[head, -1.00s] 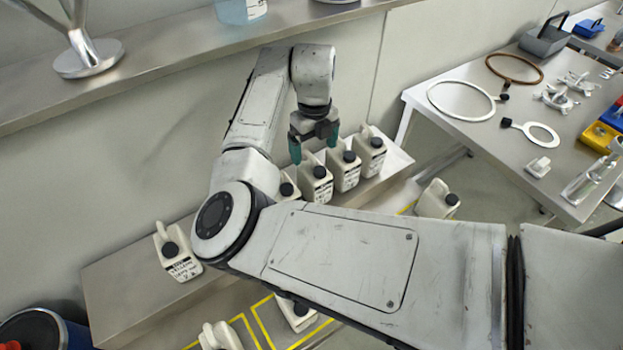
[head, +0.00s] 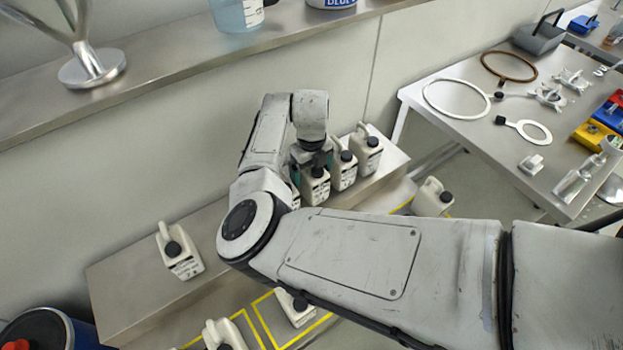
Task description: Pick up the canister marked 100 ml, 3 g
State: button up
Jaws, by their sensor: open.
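Several white canisters with black caps stand in a row on a low steel bench. My gripper (head: 313,162) is open and low over this row, at the canister (head: 317,188) under my wrist. I cannot tell whether the fingers touch it. Two more canisters, one in the middle (head: 343,171) and one at the right end (head: 366,152), stand to its right. Another is mostly hidden behind my arm. A lone canister (head: 180,253) stands on the bench further left. The labels are too small to read, so I cannot tell which is marked 100 ml, 3 g.
More canisters stand on the floor, by yellow lines (head: 297,308) and beside the bench (head: 432,198). A steel table (head: 465,130) with rings and clamps is at right. The bench (head: 140,290) is bare around the lone canister.

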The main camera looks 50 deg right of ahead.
jog(key=shift+r, duration=0.1)
jog(key=c, duration=1.4)
